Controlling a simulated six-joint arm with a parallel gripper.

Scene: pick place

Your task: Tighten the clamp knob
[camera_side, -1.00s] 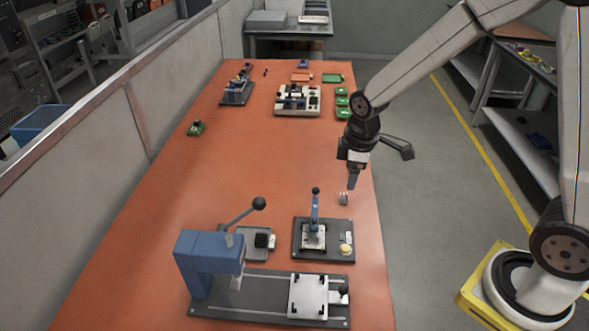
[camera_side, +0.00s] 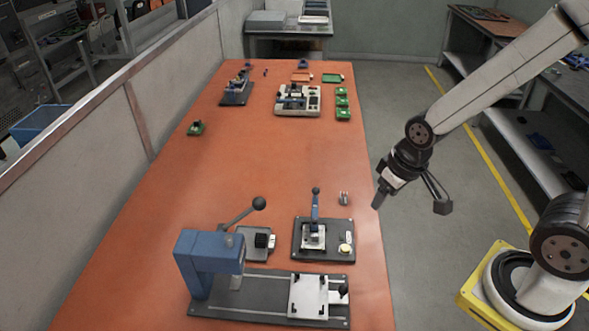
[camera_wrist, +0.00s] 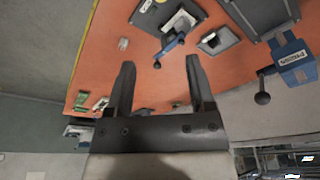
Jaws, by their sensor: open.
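A blue-handled clamp (camera_side: 314,213) with a dark knob (camera_side: 315,190) on top stands upright on a dark plate at the front right of the orange table. In the wrist view this clamp (camera_wrist: 171,44) lies beyond the fingertips. A second dark knob (camera_side: 341,290) sits at the right of a white fixture plate (camera_side: 308,296). I cannot tell which knob the task means. My gripper (camera_side: 377,204) is tilted near the table's right edge, apart from both. In the wrist view its two fingers (camera_wrist: 159,75) are spread, with nothing between them.
A blue lever press (camera_side: 207,257) with a raised black-knobbed lever (camera_side: 259,203) stands at front left. A small grey block (camera_side: 343,198) lies between clamp and gripper. Green trays (camera_side: 341,101) and a pale fixture (camera_side: 298,105) stand far back. The table middle is clear.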

